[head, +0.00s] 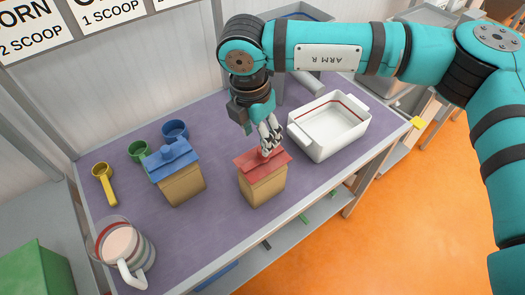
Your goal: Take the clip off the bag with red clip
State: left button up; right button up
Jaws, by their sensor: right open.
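A tan bag (264,190) with a red clip (262,161) along its top stands upright on the purple table, right of centre. My right gripper (268,148) points down at the red clip from above, with its fingertips at the clip's top. It is open; whether the fingers touch the clip I cannot tell. Part of the clip is hidden behind the fingers. A second tan bag (183,187) with a blue clip (170,158) stands to the left. My left gripper is not in view.
A white bin (318,145) with a red stripe stands right of the red-clipped bag. Yellow (103,175), green (137,149) and blue (174,129) scoops lie at the left. A clear jug (138,252) stands at the front left. The purple table (215,228) is bare in front.

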jog(key=shift+d+f+p, duration=0.15)
jog(key=shift+f+p, duration=0.35)
jog(key=shift+f, duration=0.3)
jog(key=f, duration=0.1)
jog(key=f+p, duration=0.2)
jog(key=shift+w+d+f, duration=0.25)
jog(key=shift+d+f, duration=0.05)
jog(key=shift+f, duration=0.5)
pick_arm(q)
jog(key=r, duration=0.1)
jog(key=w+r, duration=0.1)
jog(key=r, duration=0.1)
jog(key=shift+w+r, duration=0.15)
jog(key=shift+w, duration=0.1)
pick_arm(e)
grip_shut()
